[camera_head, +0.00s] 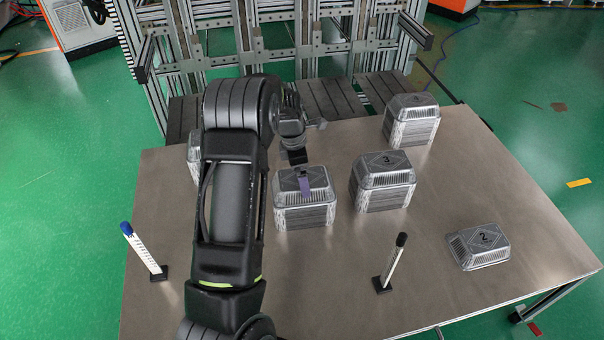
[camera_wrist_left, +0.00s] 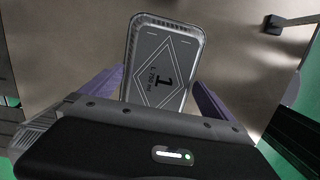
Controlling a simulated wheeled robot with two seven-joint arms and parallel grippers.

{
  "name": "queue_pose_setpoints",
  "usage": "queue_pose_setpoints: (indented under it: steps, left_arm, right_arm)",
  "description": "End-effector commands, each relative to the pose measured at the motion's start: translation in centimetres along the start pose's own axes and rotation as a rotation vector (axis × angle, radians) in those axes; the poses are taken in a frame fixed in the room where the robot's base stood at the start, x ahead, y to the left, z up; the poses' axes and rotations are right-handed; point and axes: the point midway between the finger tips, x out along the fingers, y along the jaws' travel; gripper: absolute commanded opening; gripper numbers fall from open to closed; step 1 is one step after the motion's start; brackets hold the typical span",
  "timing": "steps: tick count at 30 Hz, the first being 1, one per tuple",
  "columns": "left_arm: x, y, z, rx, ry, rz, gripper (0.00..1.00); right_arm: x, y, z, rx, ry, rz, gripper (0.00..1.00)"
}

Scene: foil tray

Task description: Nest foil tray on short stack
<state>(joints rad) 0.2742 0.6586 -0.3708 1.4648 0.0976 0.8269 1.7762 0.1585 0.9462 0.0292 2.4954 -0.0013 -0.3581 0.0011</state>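A foil tray marked 1 (camera_wrist_left: 163,60) shows face-up between the purple fingers of my left gripper (camera_wrist_left: 157,88) in the left wrist view. The fingers stand apart on either side of it, with visible gaps. In the head view my left gripper (camera_head: 303,181) is low over the middle tray stack (camera_head: 305,214), its purple finger in front of the stack's top. To its right stands a stack marked 3 (camera_head: 383,190); another stack (camera_head: 411,131) is farther back. A low single tray marked 2 (camera_head: 470,254) lies at the right. My right gripper is out of view.
Another foil stack (camera_head: 194,160) is mostly hidden behind my left arm. Two upright scaled sticks stand on black bases, one blue-topped (camera_head: 145,250) at left, one black-topped (camera_head: 393,264) near the front. The table (camera_head: 500,185) is bare at right. A metal frame stands behind.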

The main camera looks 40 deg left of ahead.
Motion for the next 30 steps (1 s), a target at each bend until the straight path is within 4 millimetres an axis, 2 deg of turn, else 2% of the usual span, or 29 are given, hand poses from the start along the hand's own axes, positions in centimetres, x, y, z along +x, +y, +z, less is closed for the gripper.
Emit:
queue_pose_setpoints:
  steps: [7, 11, 22, 25, 30]
  left_arm:
    - [-0.1, 0.0, 0.0, 0.000, 0.000, 0.000, 1.00]
    - [-0.9, 0.1, 0.0, 0.000, -0.001, 0.002, 1.00]
    - [-6.5, 0.1, 0.1, 0.001, -0.002, 0.003, 1.00]
    - [-7.4, 0.1, 0.0, 0.000, -0.001, 0.002, 1.00]
    - [-7.8, 0.0, 0.0, 0.000, 0.000, 0.000, 1.00]
  right_arm:
    - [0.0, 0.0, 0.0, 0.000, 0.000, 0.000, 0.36]
    - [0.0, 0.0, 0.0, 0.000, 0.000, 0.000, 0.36]
    - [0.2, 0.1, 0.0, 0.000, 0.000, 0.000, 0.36]
    - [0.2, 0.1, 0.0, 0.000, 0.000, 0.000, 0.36]
    - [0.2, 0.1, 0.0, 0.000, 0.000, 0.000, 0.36]
